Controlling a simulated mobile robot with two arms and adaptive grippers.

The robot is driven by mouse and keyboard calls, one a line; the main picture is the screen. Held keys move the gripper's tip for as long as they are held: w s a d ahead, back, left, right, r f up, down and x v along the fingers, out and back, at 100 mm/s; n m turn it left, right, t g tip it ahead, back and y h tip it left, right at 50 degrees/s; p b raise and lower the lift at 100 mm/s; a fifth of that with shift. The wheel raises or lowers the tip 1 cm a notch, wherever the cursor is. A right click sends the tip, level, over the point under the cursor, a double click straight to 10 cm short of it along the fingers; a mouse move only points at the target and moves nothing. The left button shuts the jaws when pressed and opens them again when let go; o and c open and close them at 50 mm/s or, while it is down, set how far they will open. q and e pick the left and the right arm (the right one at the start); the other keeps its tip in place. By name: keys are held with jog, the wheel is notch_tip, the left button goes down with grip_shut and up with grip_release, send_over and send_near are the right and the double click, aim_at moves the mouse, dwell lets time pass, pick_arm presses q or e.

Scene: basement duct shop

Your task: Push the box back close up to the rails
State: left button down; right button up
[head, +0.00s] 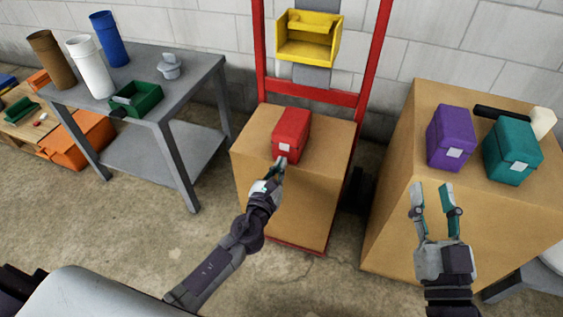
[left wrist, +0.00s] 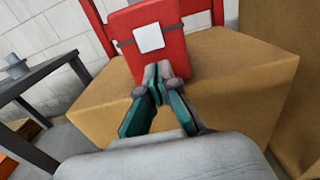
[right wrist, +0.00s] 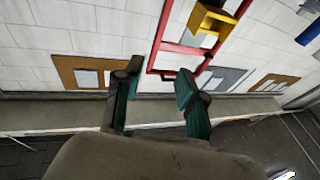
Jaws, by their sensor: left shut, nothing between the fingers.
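A red box (head: 293,127) with a white label sits on top of a large cardboard carton (head: 250,138), in front of the red rails (head: 370,60). My left gripper (head: 281,164) is shut and empty, with its tips at the lower front face of the red box. In the left wrist view the shut fingertips (left wrist: 157,72) are at the red box (left wrist: 170,50), just below its white label; I cannot tell if they touch.
A yellow bin (head: 308,38) hangs between the rails above the red box. At right, another carton (head: 405,190) bears a purple box (head: 450,140), a teal box (head: 512,152) and a dark-handled mallet (head: 541,121). At left, a grey table (head: 190,85) holds cylinders and a green bin (head: 137,99).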

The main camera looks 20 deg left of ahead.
pick_arm(q)
jog(key=shift+w, duration=0.75)
pick_arm(e)
jog(key=shift+r, duration=0.4)
pick_arm(q)
jog(key=w+b, duration=0.1)
jog(key=w, duration=0.6)
jog(key=shift+w+d, duration=0.15)
jog(key=shift+w, duration=0.25)
pick_arm(e)
jog(key=r+t, duration=0.1)
jog(key=s+r+t+y, duration=0.1)
jog(key=s+r+t, duration=0.1)
jog(key=shift+a+r, duration=0.1)
jog(key=shift+r, duration=0.3)
pick_arm(q)
jog(key=shift+s, duration=0.1)
